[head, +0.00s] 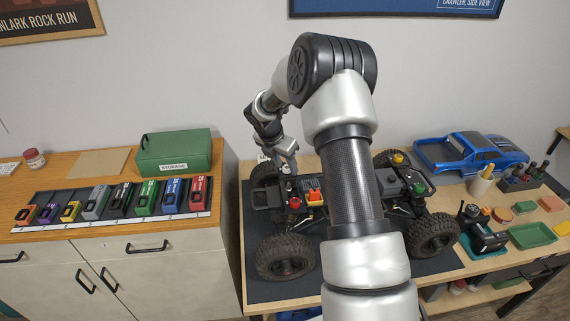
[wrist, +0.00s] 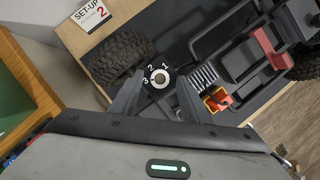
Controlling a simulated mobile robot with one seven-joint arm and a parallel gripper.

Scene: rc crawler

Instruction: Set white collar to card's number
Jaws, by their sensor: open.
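In the wrist view, the white collar (wrist: 160,77) is a small pale ring with a dark centre, on a black plate marked 1, 2 and 3 beside a wheel of the crawler. I cannot make out which number its mark points to. The set-up card (wrist: 92,14) at the top left reads "SET-UP" with a red 2. My gripper (wrist: 160,88) is open, one finger on each side of the collar; I cannot tell whether they touch it. In the head view my gripper (head: 287,168) is over the crawler's back left, where the collar is hidden or too small to tell.
A black tire (wrist: 119,55) is near the left finger. A green storage box (head: 174,152) and a row of coloured modules stand on the left cabinet.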

